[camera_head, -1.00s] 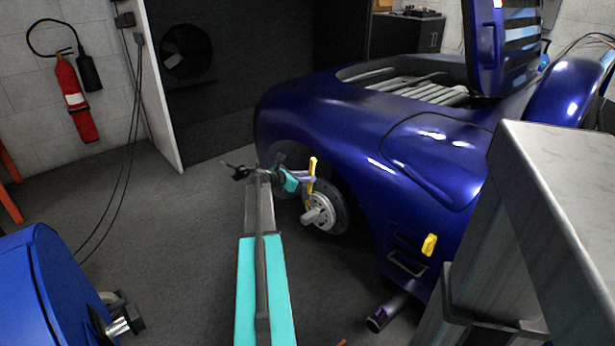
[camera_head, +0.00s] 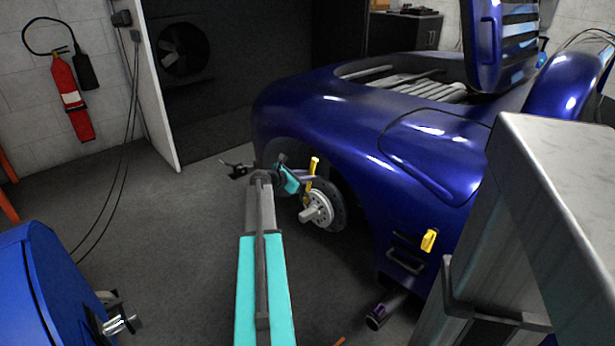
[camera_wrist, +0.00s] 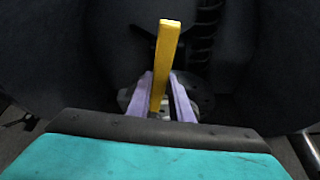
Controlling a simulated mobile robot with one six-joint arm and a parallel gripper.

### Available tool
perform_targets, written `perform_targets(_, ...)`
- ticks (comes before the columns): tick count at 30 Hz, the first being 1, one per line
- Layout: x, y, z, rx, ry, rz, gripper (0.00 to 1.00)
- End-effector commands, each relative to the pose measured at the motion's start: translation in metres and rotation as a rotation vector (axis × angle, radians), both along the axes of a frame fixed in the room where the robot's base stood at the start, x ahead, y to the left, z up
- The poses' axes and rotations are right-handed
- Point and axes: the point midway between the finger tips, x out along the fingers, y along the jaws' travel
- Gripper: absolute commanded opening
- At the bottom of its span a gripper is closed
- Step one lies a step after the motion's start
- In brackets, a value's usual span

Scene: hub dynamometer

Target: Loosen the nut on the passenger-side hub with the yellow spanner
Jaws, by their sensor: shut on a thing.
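The yellow spanner (camera_head: 314,167) stands nearly upright in my gripper (camera_head: 309,180), whose purple fingers are shut on it. In the wrist view the spanner (camera_wrist: 167,50) rises between the two fingers (camera_wrist: 161,98). A bare hub (camera_head: 318,208) with a dark disc and pale metal centre sits in the blue car's open wheel arch. The spanner's lower end is just above and in front of the hub in the head view. I cannot tell whether it touches the nut, which I cannot make out clearly. In the wrist view the hub (camera_wrist: 200,88) is partly hidden behind the fingers and spanner.
A metal cabinet-like block (camera_head: 560,180) stands near right. A blue round machine (camera_head: 45,290) is near left. Grey floor (camera_head: 160,230) between is mostly clear.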

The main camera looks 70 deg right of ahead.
Motion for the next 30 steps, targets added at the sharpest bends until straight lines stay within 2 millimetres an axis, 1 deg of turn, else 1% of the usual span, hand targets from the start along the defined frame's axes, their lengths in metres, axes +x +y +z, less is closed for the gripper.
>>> perform_targets(18, 0.005, 0.0083, 0.0008, 0.0, 0.001, 0.0, 0.0)
perform_targets(30, 0.0054, 0.0085, 0.0006, 0.0, 0.001, 0.0, 0.0)
